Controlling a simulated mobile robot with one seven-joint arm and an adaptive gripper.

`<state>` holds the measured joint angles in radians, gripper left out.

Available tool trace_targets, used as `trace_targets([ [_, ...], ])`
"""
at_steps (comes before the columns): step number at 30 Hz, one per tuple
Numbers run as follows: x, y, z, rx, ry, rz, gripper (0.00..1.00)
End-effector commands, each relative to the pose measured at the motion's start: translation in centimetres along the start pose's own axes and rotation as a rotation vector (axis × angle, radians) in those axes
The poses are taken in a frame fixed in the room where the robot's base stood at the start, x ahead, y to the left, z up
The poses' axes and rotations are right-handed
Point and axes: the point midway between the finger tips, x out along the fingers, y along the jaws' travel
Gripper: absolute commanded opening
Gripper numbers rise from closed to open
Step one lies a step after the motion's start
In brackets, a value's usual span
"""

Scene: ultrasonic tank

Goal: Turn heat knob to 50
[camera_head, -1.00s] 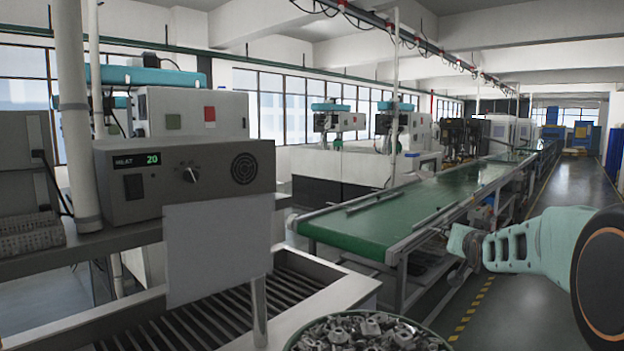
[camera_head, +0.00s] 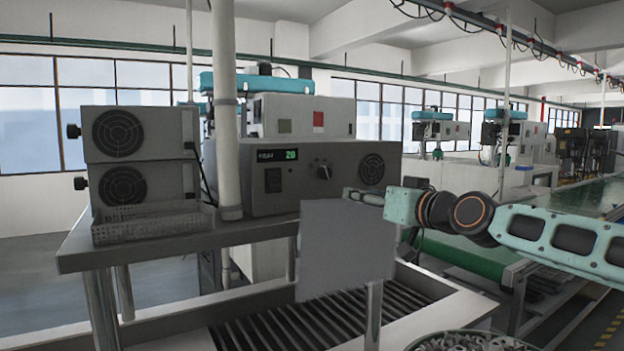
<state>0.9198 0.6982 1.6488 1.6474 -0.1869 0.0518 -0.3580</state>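The heat knob (camera_head: 322,170) is a small round dial with a pale pointer on the front of the grey control box (camera_head: 222,170).
A blank grey panel (camera_head: 345,250) stands on a post just below my gripper. A white pipe (camera_head: 226,110) rises left of the display. Two stacked fan units (camera_head: 140,160) and a mesh basket (camera_head: 150,225) sit on the shelf at left. A bowl of metal parts (camera_head: 458,341) is at the bottom.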

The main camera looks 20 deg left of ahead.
Motion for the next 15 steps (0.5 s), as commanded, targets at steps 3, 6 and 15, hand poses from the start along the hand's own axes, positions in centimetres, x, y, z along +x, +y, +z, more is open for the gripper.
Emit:
trace_targets([
  [3, -1.0, -1.3, -2.0, -0.02, 0.035, -0.029, 0.41],
  [6, -1.2, -1.9, -2.8, -0.029, 0.047, -0.042, 0.41],
  [15, 1.1, -2.4, -3.3, -0.03, 0.049, -0.048, 0.41],
])
